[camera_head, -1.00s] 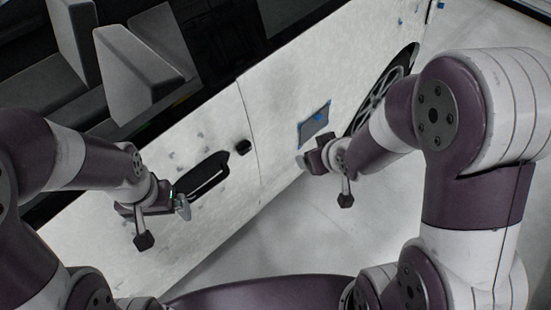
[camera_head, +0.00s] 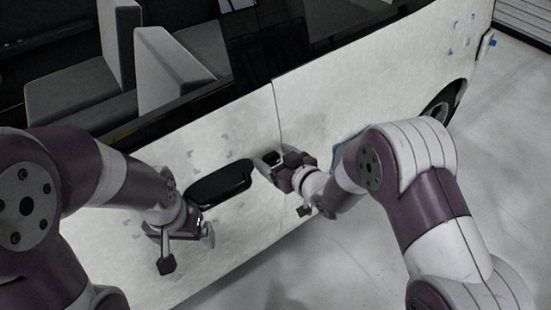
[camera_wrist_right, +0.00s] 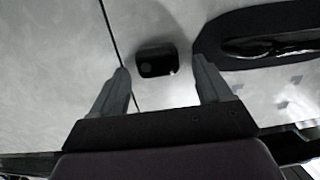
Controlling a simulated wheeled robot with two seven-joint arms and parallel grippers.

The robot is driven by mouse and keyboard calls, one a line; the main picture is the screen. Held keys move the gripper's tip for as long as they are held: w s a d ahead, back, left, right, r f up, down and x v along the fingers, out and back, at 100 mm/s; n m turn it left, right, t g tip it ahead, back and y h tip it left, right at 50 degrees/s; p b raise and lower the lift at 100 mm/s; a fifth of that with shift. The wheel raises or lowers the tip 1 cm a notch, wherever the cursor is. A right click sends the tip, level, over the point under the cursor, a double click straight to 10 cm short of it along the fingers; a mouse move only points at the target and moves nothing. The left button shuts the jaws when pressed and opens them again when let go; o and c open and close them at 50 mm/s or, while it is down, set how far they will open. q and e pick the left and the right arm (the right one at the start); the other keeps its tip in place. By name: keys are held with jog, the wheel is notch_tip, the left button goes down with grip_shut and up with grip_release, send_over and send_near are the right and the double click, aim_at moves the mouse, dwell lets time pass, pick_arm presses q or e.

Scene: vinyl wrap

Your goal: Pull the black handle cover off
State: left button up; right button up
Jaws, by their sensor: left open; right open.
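The black handle cover (camera_head: 271,157) is a small dark block on the white car door, beside the long black door handle (camera_head: 218,185) and its recess. In the right wrist view the cover (camera_wrist_right: 156,61) shows ahead of and between my right gripper's two open fingers, with the handle (camera_wrist_right: 270,35) at the upper right. My right gripper (camera_head: 266,166) is open and close to the cover in the head view; no contact can be made out. My left gripper (camera_head: 208,230) is open and empty, low in front of the door, below the handle's left end.
The white door panel (camera_head: 305,100) has a vertical seam near the cover. Grey seats (camera_head: 165,70) show through the open window area above. Blue tape marks the panel at right, and a wheel (camera_head: 443,103) is further right. The grey floor (camera_head: 470,180) is open.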

aim_at(274, 159)
jog(key=shift+w+a, duration=0.1)
jog(key=shift+w, duration=0.05)
jog(key=c, duration=1.3)
jog(key=shift+s+d, duration=0.3)
jog(key=shift+s, duration=0.1)
jog(key=shift+s+d+r, duration=0.1)
jog(key=shift+s, duration=0.05)
jog(key=shift+p+v, duration=0.75)
jog(key=shift+v, duration=0.65)
jog(key=shift+f+p+v, duration=0.2)
jog(key=shift+p+v, duration=0.15)
jog(key=shift+v, duration=0.65)
jog(key=shift+f+p+v, duration=0.25)
jog(key=shift+p+v, duration=0.05)
jog(key=shift+v, duration=0.7)
jog(key=shift+s+d, duration=0.1)
